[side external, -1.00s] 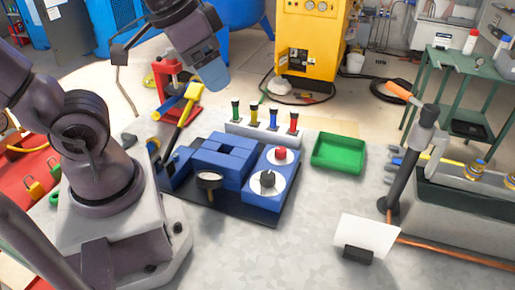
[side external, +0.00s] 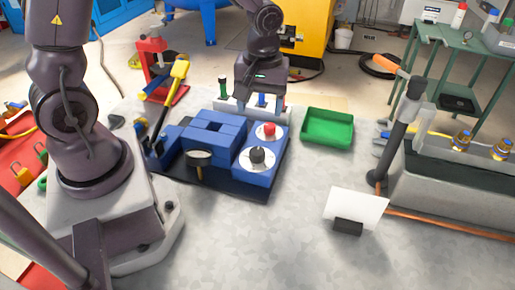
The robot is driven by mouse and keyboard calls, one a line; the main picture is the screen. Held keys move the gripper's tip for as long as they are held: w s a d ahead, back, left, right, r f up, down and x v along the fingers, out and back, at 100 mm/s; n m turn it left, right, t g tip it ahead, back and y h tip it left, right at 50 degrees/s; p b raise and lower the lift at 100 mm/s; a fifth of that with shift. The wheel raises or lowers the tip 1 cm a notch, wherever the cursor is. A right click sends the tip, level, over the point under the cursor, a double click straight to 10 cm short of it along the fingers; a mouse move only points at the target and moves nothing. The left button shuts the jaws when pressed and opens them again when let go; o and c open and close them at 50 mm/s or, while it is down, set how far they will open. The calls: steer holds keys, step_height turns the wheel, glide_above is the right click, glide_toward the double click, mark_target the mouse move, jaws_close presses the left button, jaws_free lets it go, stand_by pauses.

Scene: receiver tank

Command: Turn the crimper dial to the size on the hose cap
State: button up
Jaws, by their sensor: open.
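The crimper (side external: 215,140) is a blue block assembly on a black base, with a round gauge (side external: 199,158) at its front. Its dial (side external: 257,155) is a black knob on a white disc, just in front of a red button (side external: 269,130). No size marking is legible. A pale rack (side external: 228,109) behind the crimper holds upright coloured pieces; a green one (side external: 222,87) and a blue one (side external: 262,100) show, and others are hidden.
A green tray (side external: 328,128) stands right of the crimper. A white card (side external: 357,209) stands at front right, near an upright dark post (side external: 396,140). A yellow-handled lever (side external: 178,80) rises at left. The front middle of the table is clear.

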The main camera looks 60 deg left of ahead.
mark_target(258, 150)
steer(key=f, duration=1.3)
steer(key=shift+s+a, duration=0.15)
steer(key=shift+s, duration=0.05)
steer(key=c, duration=0.9)
